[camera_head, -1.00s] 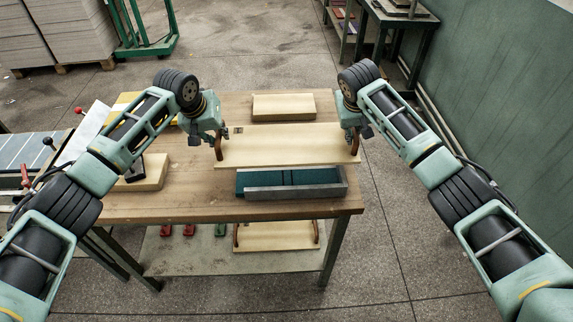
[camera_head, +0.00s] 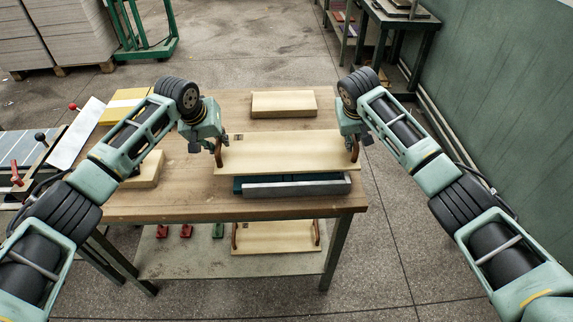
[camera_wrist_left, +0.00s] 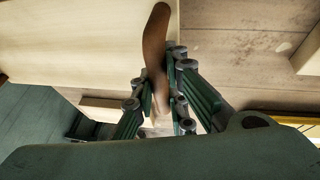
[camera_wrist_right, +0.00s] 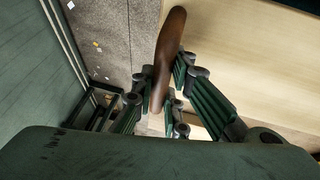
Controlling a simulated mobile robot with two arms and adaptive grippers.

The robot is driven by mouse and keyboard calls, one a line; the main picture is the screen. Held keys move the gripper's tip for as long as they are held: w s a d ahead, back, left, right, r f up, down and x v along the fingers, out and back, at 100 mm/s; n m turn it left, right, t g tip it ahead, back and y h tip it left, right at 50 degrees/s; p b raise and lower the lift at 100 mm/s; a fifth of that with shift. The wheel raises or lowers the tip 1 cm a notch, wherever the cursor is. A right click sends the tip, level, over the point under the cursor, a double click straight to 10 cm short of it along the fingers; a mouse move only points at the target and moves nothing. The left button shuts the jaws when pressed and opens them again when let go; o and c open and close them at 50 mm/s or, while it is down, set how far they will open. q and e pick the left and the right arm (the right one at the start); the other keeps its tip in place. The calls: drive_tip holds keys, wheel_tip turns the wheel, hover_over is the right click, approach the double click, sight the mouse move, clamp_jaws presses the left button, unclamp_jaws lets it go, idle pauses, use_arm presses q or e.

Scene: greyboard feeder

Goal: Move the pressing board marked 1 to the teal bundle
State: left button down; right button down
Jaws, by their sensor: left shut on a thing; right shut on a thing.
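The pressing board (camera_head: 285,152) is a wide pale wooden board with a brown handle at each end and a small dark mark near its left end. My left gripper (camera_head: 219,150) is shut on its left handle (camera_wrist_left: 154,50). My right gripper (camera_head: 355,148) is shut on its right handle (camera_wrist_right: 170,40). The board is held level, and its near edge covers much of the teal bundle (camera_head: 240,184). The bundle lies in a grey tray (camera_head: 297,188) near the table's front edge; only a teal strip shows. I cannot tell whether board and bundle touch.
A pale block (camera_head: 284,104) lies behind the board, another (camera_head: 146,170) at the left under my left arm. A second handled board (camera_head: 275,237) lies on the lower shelf with red and green pieces. The wooden table (camera_head: 150,203) is bare at front left.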

use_arm(q)
drive_tip(key=shift+f, duration=0.4)
use_arm(e)
drive_tip(key=shift+f, duration=0.3)
use_arm(q)
drive_tip(key=c, duration=1.8)
unclamp_jaws()
drive_tip(key=shift+s+r, duration=0.1)
drive_tip(key=shift+r, duration=0.05)
use_arm(e)
drive_tip(key=c, duration=1.8)
unclamp_jaws()
use_arm(q)
drive_tip(key=shift+o, duration=0.2)
use_arm(e)
drive_tip(key=shift+o, duration=0.2)
drive_tip(key=shift+s+r, duration=0.1)
use_arm(q)
drive_tip(key=v, duration=1.2)
use_arm(e)
drive_tip(key=v, duration=1.1)
drive_tip(key=shift+r, duration=0.4)
drive_tip(key=shift+s+a, duration=0.1)
